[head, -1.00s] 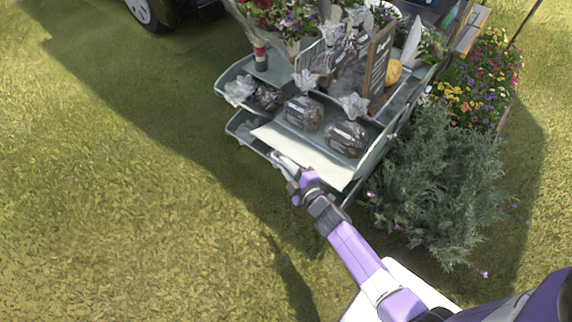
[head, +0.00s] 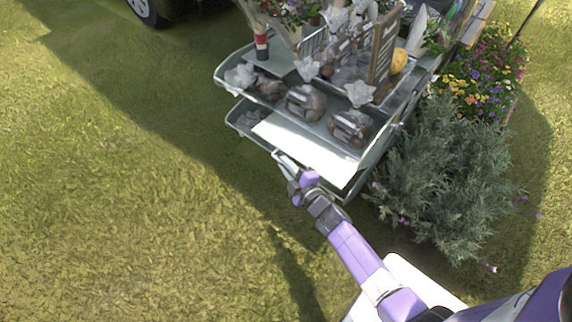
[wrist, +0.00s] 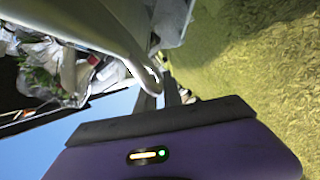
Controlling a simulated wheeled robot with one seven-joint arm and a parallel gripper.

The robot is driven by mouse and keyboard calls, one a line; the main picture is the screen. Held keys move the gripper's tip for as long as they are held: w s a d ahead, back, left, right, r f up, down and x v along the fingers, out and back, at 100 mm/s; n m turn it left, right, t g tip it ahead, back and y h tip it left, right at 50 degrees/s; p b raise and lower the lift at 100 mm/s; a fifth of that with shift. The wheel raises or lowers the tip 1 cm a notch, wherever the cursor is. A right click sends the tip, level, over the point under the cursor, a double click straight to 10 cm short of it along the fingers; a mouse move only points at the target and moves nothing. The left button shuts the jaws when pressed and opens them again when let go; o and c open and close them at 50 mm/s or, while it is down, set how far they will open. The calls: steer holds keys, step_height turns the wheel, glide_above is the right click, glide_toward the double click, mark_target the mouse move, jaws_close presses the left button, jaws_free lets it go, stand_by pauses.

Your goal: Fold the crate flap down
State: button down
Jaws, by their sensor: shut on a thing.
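The crate flap is a pale, flat panel (head: 305,148) at the near side of the stand, just below the shelf with wrapped loaves. It slopes out toward me. My gripper (head: 283,160) is shut on the flap's near left edge in the head view. In the wrist view, my gripper's grey fingers (wrist: 158,92) meet the looped end of a pale edge (wrist: 125,45), which seems to belong to the flap. The fingertips are partly hidden there, and the exact contact is hard to see.
The grey-green tiered stand (head: 228,80) holds wrapped loaves (head: 306,103), flowers and a dark sign (head: 384,47). A bush (head: 445,180) stands close on the right. The grass (head: 120,190) on the left is open. A vehicle wheel (head: 146,10) shows at the top.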

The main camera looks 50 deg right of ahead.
steer(key=c, duration=1.5)
jaws_free()
steer(key=shift+s, duration=0.1)
steer(key=shift+p+v, duration=0.95)
steer(key=shift+v, duration=2.9)
